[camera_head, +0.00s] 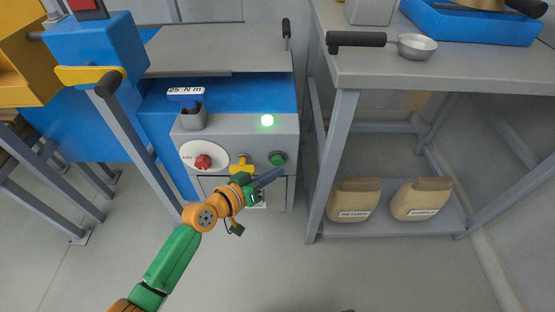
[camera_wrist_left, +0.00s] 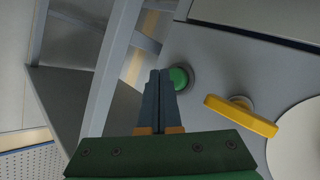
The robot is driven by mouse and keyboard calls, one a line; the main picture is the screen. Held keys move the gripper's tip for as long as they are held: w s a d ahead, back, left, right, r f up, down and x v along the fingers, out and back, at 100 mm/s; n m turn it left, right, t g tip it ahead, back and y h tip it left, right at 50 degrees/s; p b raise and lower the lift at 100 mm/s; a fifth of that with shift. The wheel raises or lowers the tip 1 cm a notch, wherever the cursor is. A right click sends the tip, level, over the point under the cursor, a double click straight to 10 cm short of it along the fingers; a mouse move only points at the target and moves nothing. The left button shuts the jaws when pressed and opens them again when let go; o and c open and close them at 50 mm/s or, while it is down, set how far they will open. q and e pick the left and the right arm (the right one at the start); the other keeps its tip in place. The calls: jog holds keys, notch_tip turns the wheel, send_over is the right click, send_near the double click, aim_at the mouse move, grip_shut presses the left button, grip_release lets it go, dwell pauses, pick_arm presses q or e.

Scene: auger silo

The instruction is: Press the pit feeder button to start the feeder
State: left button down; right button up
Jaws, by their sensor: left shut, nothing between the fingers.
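A round green button (camera_head: 277,159) sits on the grey control panel (camera_head: 225,130), at its lower right. It also shows in the left wrist view (camera_wrist_left: 181,78), partly covered by my fingers. My left gripper (camera_head: 281,171) is shut and empty, its blue-grey fingertips just below the button in the head view. In the left wrist view the closed fingertips (camera_wrist_left: 160,76) overlap the button's left side; I cannot tell whether they touch it. A yellow handle (camera_head: 241,164) and a red button (camera_head: 203,162) on a white plate are to the left. My right gripper is not in view.
A lit whitish-green lamp (camera_head: 267,120) is above the button. A "25 N m" tag (camera_head: 186,91) stands at the panel's upper left. A grey table (camera_head: 440,68) stands right, with two labelled sacks (camera_head: 354,200) on its lower shelf. The floor in front is clear.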

pick_arm(q)
jog(key=s+p, duration=0.2)
jog(key=s, duration=0.3)
dwell(0.5)
